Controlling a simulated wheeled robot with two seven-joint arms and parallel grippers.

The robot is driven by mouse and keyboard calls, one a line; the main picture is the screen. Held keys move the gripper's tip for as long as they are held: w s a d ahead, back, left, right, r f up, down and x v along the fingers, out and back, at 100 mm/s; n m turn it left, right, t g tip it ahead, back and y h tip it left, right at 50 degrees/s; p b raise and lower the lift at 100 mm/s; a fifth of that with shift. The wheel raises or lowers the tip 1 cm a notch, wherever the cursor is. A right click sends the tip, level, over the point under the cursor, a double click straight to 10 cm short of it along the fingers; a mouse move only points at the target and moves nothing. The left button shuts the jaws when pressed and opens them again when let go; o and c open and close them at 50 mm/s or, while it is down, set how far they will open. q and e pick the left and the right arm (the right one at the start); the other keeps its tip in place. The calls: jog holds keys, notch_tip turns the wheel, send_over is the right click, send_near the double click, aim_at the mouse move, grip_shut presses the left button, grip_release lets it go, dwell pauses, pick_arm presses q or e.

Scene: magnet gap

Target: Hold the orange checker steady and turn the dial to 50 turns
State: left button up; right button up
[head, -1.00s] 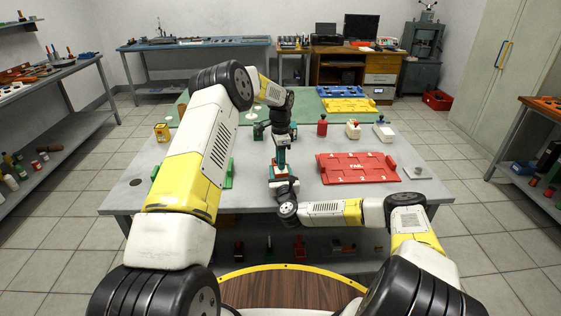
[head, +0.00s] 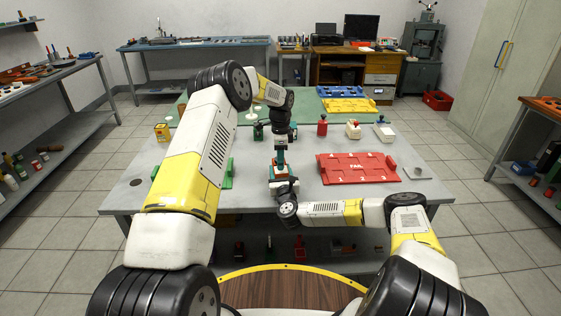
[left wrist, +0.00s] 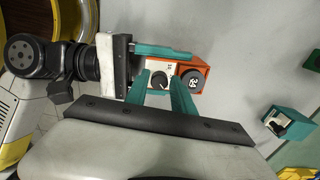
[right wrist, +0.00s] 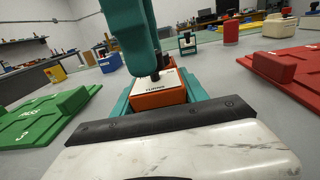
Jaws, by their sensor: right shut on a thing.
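The orange checker (left wrist: 205,68) has a white face with a dark dial (left wrist: 159,80) and a round dark part beside it. In the right wrist view the checker (right wrist: 160,96) sits between the teal fingers of my right gripper (right wrist: 160,88), which is shut on it. My left gripper (left wrist: 162,74) comes from above; its two teal fingers stand either side of the dial with some gap showing, so it looks open. In the head view both grippers meet at the checker, which is mostly hidden.
A red FAIL tray (head: 357,168) lies right of the checker, and a green tray (right wrist: 45,125) lies left. A teal-cased device (left wrist: 290,122) stands farther back. Several small bottles and boxes, including a red one (head: 322,128), stand behind on the grey table.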

pick_arm(q)
jog(key=shift+o, duration=1)
pick_arm(e)
jog(key=shift+f, duration=0.15)
pick_arm(q)
notch_tip(320, 180, up, 12)
pick_arm(e)
jog(key=o, duration=1.6)
jog(key=shift+o, duration=0.2)
